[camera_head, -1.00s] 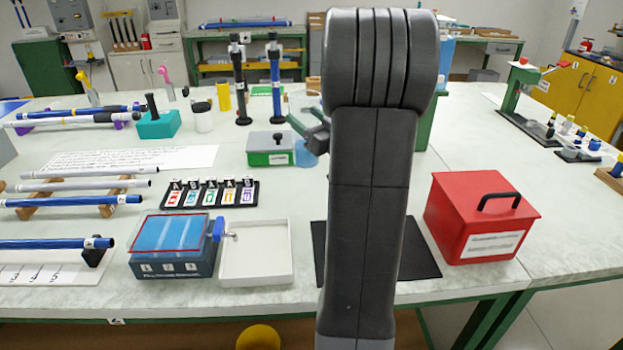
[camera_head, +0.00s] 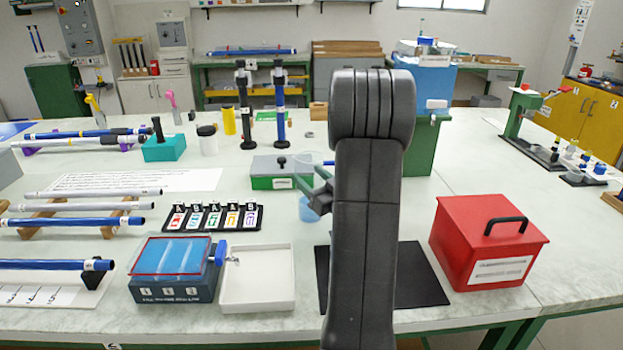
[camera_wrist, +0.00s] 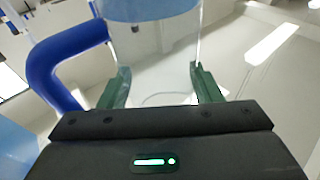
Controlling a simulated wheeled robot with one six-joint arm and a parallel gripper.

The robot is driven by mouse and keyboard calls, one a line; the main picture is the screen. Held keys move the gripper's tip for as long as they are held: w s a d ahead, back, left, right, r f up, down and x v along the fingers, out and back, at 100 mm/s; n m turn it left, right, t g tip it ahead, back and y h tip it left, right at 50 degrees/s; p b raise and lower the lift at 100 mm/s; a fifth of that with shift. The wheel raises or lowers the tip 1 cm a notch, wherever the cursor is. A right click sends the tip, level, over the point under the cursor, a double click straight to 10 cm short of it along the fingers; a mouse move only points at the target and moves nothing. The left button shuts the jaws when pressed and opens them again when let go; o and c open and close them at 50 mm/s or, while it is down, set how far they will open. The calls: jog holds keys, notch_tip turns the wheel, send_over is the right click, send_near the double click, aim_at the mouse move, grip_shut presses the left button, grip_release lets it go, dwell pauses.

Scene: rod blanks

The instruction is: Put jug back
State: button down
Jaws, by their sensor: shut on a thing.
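My gripper (camera_head: 318,188) is shut on a clear jug and holds it just left of my dark arm, over the middle of the table. In the wrist view the green fingers (camera_wrist: 158,88) stand on both sides of the see-through jug (camera_wrist: 160,55), with its blue handle (camera_wrist: 62,62) at the left. In the head view a pale blue lower part of the jug (camera_head: 309,208) shows below the fingers. My arm hides part of the jug. I cannot tell whether its base touches the table.
A black mat (camera_head: 420,275) lies partly behind my arm, with a red box (camera_head: 488,242) to its right. A white tray (camera_head: 257,304), a blue-lidded case (camera_head: 172,290) and a card stand (camera_head: 215,229) are at the left. A green-and-grey box (camera_head: 274,183) stands close behind the jug.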

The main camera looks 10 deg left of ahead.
jog(key=shift+f+b, duration=0.35)
jog(key=shift+b, duration=0.1)
jog(key=shift+f+b, duration=0.25)
jog(key=shift+b, duration=0.15)
jog(key=shift+c, duration=2.2)
grip_release()
jog(key=shift+r+p, duration=0.9)
jog(key=shift+p, duration=0.3)
jog(key=shift+s+d+f+b, duration=0.5)
jog(key=shift+d+f, duration=0.1)
jog(key=shift+d, duration=0.15)
jog(key=r+v, duration=0.2)
jog(key=v, duration=1.1)
jog(key=shift+s+r+b, duration=0.25)
jog(key=shift+r+b, duration=0.1)
jog(key=shift+r, duration=0.05)
jog(key=shift+d, duration=0.1)
